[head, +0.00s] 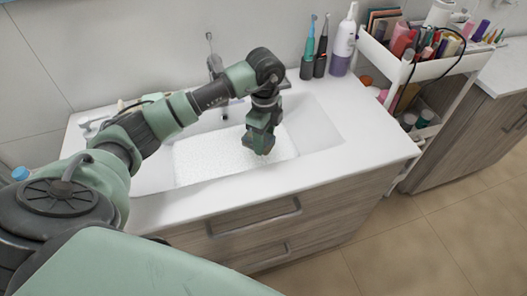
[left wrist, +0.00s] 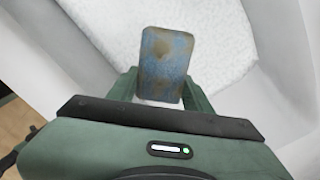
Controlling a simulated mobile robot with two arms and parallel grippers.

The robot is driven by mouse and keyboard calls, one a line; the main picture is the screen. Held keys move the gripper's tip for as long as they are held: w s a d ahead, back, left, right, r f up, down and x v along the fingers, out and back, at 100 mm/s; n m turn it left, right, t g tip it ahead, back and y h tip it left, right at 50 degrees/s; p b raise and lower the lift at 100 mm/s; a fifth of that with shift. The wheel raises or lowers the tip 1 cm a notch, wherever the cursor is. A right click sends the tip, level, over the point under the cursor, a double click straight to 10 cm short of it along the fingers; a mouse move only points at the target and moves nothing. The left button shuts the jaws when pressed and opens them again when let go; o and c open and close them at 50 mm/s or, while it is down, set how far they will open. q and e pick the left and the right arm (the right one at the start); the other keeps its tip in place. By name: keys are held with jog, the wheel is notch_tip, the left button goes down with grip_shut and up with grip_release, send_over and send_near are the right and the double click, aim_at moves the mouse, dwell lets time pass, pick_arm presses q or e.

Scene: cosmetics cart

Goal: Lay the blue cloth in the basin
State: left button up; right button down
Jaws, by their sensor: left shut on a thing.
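The blue cloth (left wrist: 166,62) shows in the left wrist view as a small flat blue piece with brownish stains, held between my left gripper's fingers (left wrist: 160,92). In the head view my left gripper (head: 262,148) points down over the right part of the white basin (head: 318,128), shut on the cloth. Only a small brownish bit at the fingertips shows there; the rest of the cloth is hidden. A white, speckled, foamy-looking surface (head: 215,158) fills the basin's floor, also below the cloth in the left wrist view. I cannot tell whether the cloth touches it. My right gripper is not in view.
A faucet (head: 214,62) stands behind the basin. Two dark-based electric toothbrushes (head: 314,60) and a white-and-purple bottle (head: 344,45) stand at the counter's back right. A white cart (head: 425,70) full of cosmetics is to the right. The counter's front right (head: 365,150) is clear.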

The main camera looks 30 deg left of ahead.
aim_at(265, 139)
pick_arm(q)
notch_tip(265, 139, down, 7)
jog(key=shift+d+r+p, duration=0.1)
jog(key=shift+p, duration=0.3)
jog(key=shift+f, duration=0.5)
jog(key=o, duration=1.3)
jog(key=shift+f, duration=0.1)
jog(key=shift+o, duration=0.2)
notch_tip(265, 139, up, 12)
jog(key=shift+r+b, duration=0.2)
jog(key=shift+b, duration=0.9)
